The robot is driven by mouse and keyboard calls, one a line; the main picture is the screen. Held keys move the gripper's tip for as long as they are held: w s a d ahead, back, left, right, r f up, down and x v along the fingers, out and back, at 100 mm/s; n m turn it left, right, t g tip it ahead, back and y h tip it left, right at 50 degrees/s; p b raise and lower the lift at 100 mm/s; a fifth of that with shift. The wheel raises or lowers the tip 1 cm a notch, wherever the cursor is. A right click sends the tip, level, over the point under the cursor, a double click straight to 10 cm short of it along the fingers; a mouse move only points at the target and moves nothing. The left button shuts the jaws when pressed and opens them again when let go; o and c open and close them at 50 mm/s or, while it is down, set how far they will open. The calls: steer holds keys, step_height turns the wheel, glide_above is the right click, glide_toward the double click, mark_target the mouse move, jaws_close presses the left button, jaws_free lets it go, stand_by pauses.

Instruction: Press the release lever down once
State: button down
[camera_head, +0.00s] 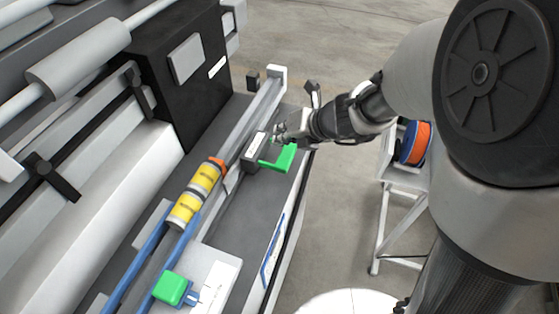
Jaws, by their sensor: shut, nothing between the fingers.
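A green lever (281,160) sticks out from a dark block (252,151) with a pale label on the machine's deck; I take it to be the release lever. My gripper (277,133) is shut and empty, just above and behind the lever in the picture. Whether the fingertips touch the lever or the block cannot be told from this view. A second green part (170,288), a block, sits lower left on a pale plate.
Yellow cylinders (196,192) lie in a rail with blue guides (137,262). A black box (190,70) stands behind on the left. A white stand (402,178) with an orange and blue spool (415,143) is at right. The floor between is clear.

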steer(key=shift+f+b, duration=0.5)
steer(key=shift+f, duration=0.45)
steer(key=shift+f, duration=0.1)
stand_by(0.6)
steer(key=shift+f+b, duration=0.3)
